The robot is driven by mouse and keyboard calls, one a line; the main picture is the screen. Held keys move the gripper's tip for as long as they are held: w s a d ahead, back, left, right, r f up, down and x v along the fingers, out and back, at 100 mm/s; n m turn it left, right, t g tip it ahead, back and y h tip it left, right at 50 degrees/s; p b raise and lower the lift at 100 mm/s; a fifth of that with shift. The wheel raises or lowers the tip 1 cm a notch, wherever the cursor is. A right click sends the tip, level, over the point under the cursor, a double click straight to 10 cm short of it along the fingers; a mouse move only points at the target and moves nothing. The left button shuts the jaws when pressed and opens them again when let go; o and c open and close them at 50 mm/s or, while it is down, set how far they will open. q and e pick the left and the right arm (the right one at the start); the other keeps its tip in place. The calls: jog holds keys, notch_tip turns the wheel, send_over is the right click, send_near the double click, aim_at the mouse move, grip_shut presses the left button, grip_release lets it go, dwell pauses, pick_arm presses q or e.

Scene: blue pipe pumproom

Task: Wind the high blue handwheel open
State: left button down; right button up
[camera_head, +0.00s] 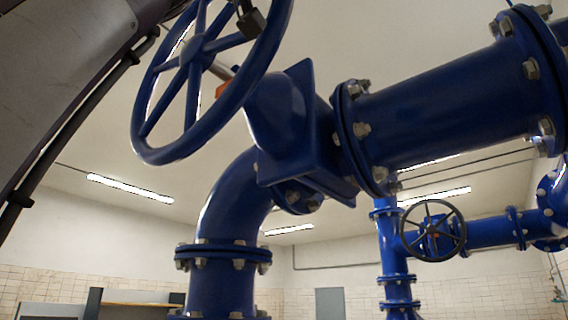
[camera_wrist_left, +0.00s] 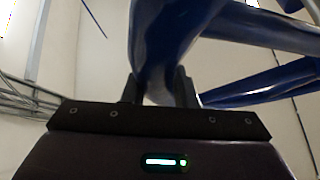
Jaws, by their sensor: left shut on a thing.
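The high blue handwheel (camera_head: 185,150) fills the upper left of the head view, tilted, with its top cut off by the picture edge. Its hub (camera_head: 190,48) and several spokes show. In the left wrist view its rim (camera_wrist_left: 165,45) runs down between the dark fingers of my left gripper (camera_wrist_left: 158,88), which is shut on it. Spokes (camera_wrist_left: 262,32) stretch to the right there. In the head view a small dark piece (camera_head: 252,20) shows at the rim's upper right; I cannot tell whether it is a fingertip. My right gripper is in neither view.
Behind the wheel stands the blue valve body (camera_head: 285,120), with a thick flanged pipe (camera_head: 445,100) going right and an elbow (camera_head: 232,200) going down. An orange part (camera_head: 222,88) sits by the stem. A smaller dark handwheel (camera_head: 433,231) is farther off at the lower right.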

pick_arm(q)
jog(key=shift+r+n+y, duration=0.25)
jog(key=shift+n+y, duration=0.15)
jog(key=shift+n, duration=0.2)
jog(key=c, duration=1.2)
grip_release()
jog(key=shift+o, duration=0.2)
jog(key=shift+s+a+f+b, duration=0.1)
jog(key=shift+s+f+b, duration=0.05)
jog(key=shift+f+b, duration=0.15)
jog(key=b+v, duration=0.5)
jog(key=v, duration=0.2)
